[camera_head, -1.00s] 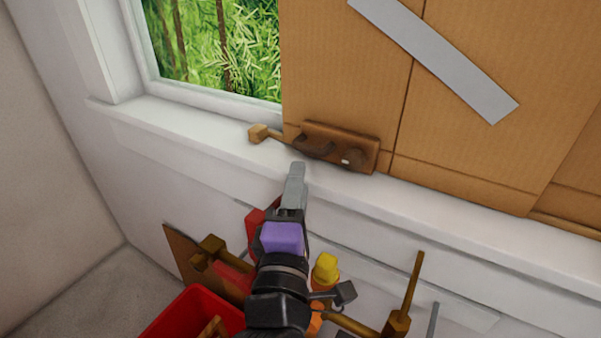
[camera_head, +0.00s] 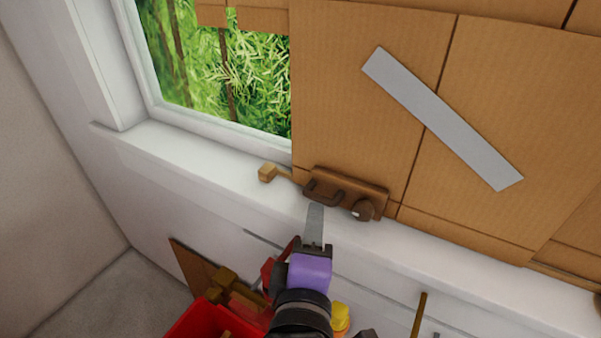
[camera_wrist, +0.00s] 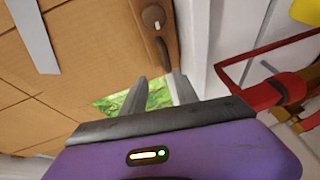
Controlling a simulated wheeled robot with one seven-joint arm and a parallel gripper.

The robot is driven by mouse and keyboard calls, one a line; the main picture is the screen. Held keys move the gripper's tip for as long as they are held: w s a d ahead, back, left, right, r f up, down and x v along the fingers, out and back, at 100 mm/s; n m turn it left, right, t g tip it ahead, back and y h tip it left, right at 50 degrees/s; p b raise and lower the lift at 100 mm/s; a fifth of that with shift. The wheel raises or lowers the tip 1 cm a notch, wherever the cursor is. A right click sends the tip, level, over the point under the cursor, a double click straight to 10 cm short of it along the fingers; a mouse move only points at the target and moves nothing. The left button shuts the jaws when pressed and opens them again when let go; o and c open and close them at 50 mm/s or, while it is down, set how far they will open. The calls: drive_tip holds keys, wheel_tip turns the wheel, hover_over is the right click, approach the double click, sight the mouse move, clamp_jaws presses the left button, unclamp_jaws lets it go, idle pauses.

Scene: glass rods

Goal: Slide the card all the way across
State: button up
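The brown cardboard card (camera_head: 345,90) covers the right part of the window in the head view. It also shows in the wrist view (camera_wrist: 75,60). A dark brown plate (camera_head: 377,200) with a curved handle (camera_head: 325,192) and a round knob (camera_head: 363,209) is at its lower left corner. My gripper (camera_head: 316,206) is just below the handle in the head view. In the wrist view my gripper (camera_wrist: 159,76) has two grey fingers apart, nothing held between them. The handle (camera_wrist: 162,52) lies just beyond the fingertips. Whether they touch it cannot be told.
The uncovered window (camera_head: 215,75) is left of the card. A small wooden block (camera_head: 268,172) sticks out beside the plate. The white sill (camera_head: 190,165) runs below. A red bin (camera_head: 190,322) and several tools are beneath the sill.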

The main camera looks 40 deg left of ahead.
sight(316, 200)
drive_tip(key=x, duration=0.4)
drive_tip(key=f+p+x, duration=0.1)
drive_tip(key=x, duration=0.2)
drive_tip(key=shift+w+a+f, duration=0.2)
drive_tip(key=shift+a+f, duration=0.05)
clamp_jaws()
idle(1.3)
